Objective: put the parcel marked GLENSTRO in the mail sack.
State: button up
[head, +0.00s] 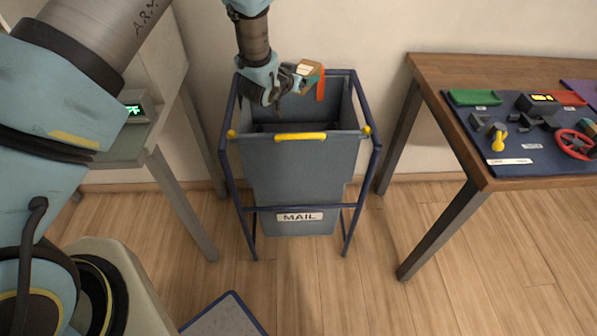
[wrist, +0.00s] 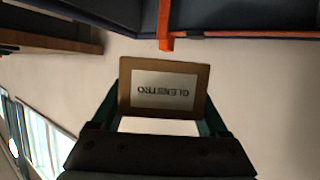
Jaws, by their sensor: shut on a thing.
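The parcel (wrist: 166,112) is a small brown box with a white label that reads GLENSTRO, upside down in the wrist view. My gripper (head: 295,75) is shut on it; the parcel also shows in the head view (head: 311,68), at the gripper's right end. The gripper holds it up at the height of the mail sack's top, over or near its back rim; I cannot tell which. The mail sack (head: 292,175) is a grey-blue open bin in a dark blue frame, with a white MAIL label low on its front. Its floor is hidden.
A yellow handle (head: 301,136) sits on the sack's front rim. An orange strip (head: 320,86) hangs by the parcel at the back rim. A wooden table (head: 440,75) with several tools on a blue mat stands right. A grey table (head: 122,150) stands left.

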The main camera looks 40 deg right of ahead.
jog(key=shift+f+b, duration=0.65)
jog(key=shift+f, duration=0.95)
jog(key=o, duration=1.3)
jog(key=shift+c, duration=0.2)
jog(key=shift+s+a+r, duration=0.1)
jog(key=shift+a, duration=0.05)
jog(key=b+v, duration=0.2)
jog(key=v, duration=0.8)
jog(key=shift+a+b, duration=0.25)
jog(key=shift+b, duration=0.1)
jog(key=shift+r, duration=0.1)
